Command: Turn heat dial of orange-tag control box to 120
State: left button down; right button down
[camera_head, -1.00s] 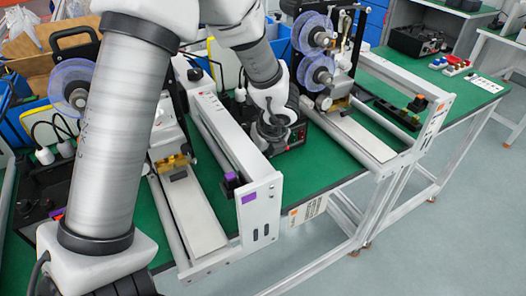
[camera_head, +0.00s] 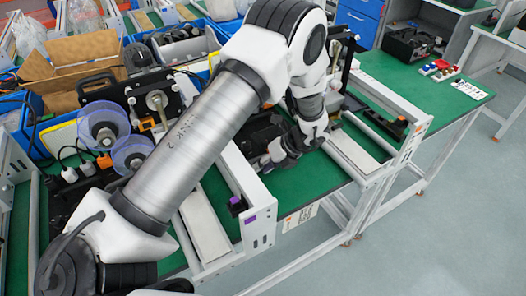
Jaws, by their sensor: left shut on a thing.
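A black control box (camera_head: 258,138) sits on the green bench top between the two coder machines, partly hidden by my left arm. My left gripper (camera_head: 281,156) is down at the front of this box, its dark fingers shut on what appears to be a dial there. The fingers cover the dial, so its scale and setting cannot be read. An orange tag (camera_head: 400,120) shows on the right machine's end, and a purple tag (camera_head: 237,203) on the left machine's front. The box's own tag cannot be made out. My right gripper is out of view.
The left machine's white rail (camera_head: 243,175) runs close to the left of my gripper, and the right machine's bed (camera_head: 352,150) lies to its right. Clear film reels (camera_head: 103,122) stand at the left. Green bench (camera_head: 305,182) is bare in front of the gripper.

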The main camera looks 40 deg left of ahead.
pick_arm(q)
jog(key=shift+w+g+y, duration=0.1)
jog(key=shift+g+y, duration=0.2)
jog(key=shift+g, duration=0.1)
jog(key=c, duration=1.2)
grip_release()
jog(key=shift+f, duration=0.1)
jog(key=shift+o, duration=0.2)
jog(key=v, duration=1.2)
jog(key=shift+w, duration=0.15)
jog(key=shift+a, duration=0.1)
